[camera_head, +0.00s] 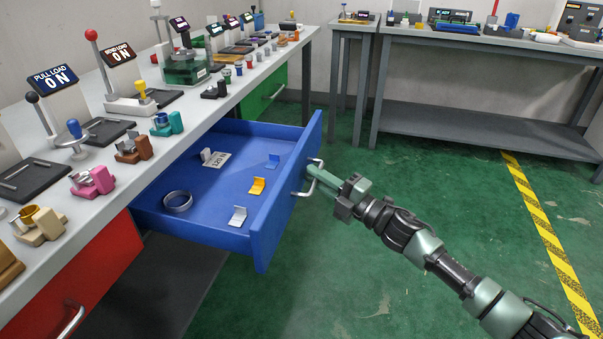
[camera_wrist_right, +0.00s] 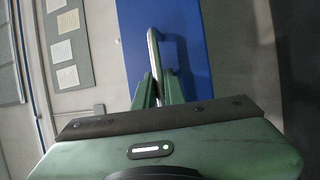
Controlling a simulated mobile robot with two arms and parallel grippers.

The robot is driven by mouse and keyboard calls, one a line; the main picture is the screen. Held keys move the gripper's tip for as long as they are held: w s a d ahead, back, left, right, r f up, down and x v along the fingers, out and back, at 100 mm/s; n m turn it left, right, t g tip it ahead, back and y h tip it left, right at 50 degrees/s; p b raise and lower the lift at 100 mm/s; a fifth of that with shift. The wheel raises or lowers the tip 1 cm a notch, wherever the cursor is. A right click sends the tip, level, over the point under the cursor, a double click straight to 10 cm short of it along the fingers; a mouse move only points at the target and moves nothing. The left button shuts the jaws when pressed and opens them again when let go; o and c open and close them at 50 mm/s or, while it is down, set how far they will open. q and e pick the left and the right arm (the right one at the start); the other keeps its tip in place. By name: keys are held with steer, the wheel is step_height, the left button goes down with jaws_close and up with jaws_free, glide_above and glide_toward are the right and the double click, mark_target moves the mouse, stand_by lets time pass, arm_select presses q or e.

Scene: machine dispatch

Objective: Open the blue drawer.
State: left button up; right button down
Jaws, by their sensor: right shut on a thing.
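The blue drawer (camera_head: 222,205) is pulled well out from under the workbench, and its inside shows. It holds a grey ring, small bent brackets in white, yellow and blue, and a labelled piece. Its metal handle (camera_head: 316,177) is on the front panel. My right gripper (camera_head: 316,171) is shut on the handle, coming from the right. In the right wrist view the handle (camera_wrist_right: 153,52) runs between the two green fingers (camera_wrist_right: 158,88), with the blue drawer front (camera_wrist_right: 185,40) behind it. My left gripper is not in view.
The workbench (camera_head: 205,110) carries several small machines and coloured parts. A red drawer (camera_head: 85,275) and a green drawer (camera_head: 265,92) sit on either side, both shut. A second table (camera_head: 480,62) stands at the back. Green floor is clear right of the drawer.

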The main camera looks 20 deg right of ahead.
steer(key=shift+s+d+f, duration=0.1)
steer(key=shift+s+d, duration=0.1)
steer(key=c, duration=1.5)
jaws_free()
steer(key=shift+d, duration=0.1)
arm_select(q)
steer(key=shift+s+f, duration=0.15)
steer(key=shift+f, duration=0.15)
arm_select(e)
steer(key=v, duration=0.7)
steer(key=shift+s+d, duration=0.1)
steer(key=shift+s, duration=0.25)
